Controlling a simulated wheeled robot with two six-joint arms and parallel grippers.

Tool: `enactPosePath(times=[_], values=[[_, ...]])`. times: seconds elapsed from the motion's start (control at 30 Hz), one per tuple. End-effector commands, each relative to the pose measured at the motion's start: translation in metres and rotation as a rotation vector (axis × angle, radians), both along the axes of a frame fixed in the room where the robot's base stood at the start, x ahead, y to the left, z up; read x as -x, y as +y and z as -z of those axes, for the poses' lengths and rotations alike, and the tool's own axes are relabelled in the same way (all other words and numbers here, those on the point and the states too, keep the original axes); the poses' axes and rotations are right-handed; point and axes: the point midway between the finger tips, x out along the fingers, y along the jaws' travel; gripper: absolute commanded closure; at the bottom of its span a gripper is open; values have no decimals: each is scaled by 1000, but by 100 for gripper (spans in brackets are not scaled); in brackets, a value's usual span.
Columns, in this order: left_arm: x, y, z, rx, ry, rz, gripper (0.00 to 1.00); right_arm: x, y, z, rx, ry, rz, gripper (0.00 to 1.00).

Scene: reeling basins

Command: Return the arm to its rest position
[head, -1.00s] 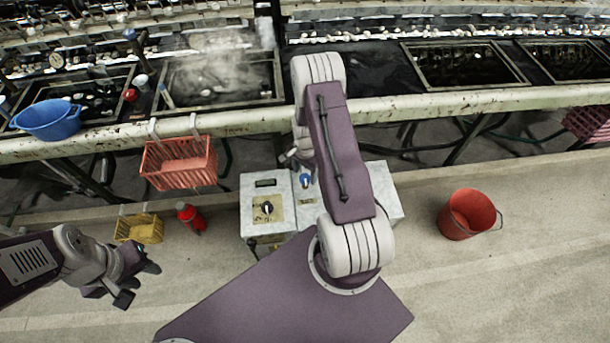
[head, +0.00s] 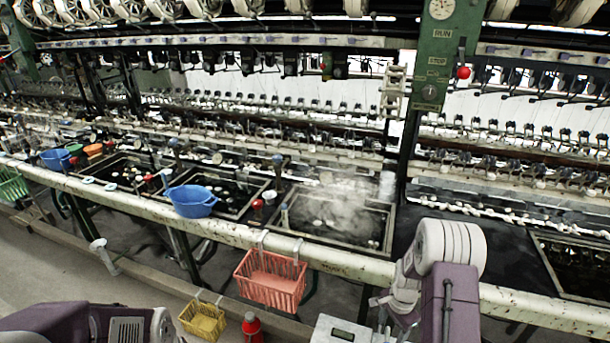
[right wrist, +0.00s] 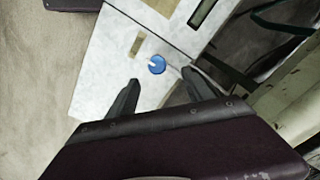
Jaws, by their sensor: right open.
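My right arm reaches up from the bottom right of the head view, its wrist by the long rail. In the right wrist view my right gripper (right wrist: 160,77) is open, its two dark fingers apart with nothing between them. A blue knob (right wrist: 157,64) on a pale box (right wrist: 105,65) shows just past and between the fingertips; I cannot tell the gap in depth. Part of that box (head: 325,329) shows at the bottom of the head view. My left arm shows at the bottom left; its gripper is outside the frame.
Steaming basins (head: 335,222) lie behind the long rail (head: 225,235). A red basket (head: 270,282) hangs on the rail and a blue tub (head: 192,201) sits by it. A yellow basket (head: 203,320) and a red bottle (head: 252,326) are below. Floor shows at left.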

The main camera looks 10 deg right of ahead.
Motion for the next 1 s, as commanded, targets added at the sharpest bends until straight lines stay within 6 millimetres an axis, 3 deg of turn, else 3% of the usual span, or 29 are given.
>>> enactPosePath(times=[0.1, 0.17, 0.27, 0.4, 0.5, 0.6, 0.77, 1.0], values=[[0, 0, 0, 0, 0, 0, 64, -35, 23, -45, 36, -99, -88, 41], [0, 0, 0, 0, 0, 0, 64, -41, 50, -80, 49, -151, -156, 41], [0, 0, 0, 0, 0, 0, 64, -25, 94, -123, 57, -200, -326, 41], [0, 0, 0, 0, 0, 0, 64, 26, 139, -156, 71, -216, -654, 41], [0, 0, 0, 0, 0, 0, 64, 76, 153, -158, 73, -180, -916, 41], [0, 0, 0, 0, 0, 0, 64, 110, 152, -144, 51, -108, -1095, 41], [0, 0, 0, 0, 0, 0, 64, 114, 151, -142, 50, -92, -1245, 41], [0, 0, 0, 0, 0, 0, 64, 114, 151, -142, 52, -92, -1262, 41]])
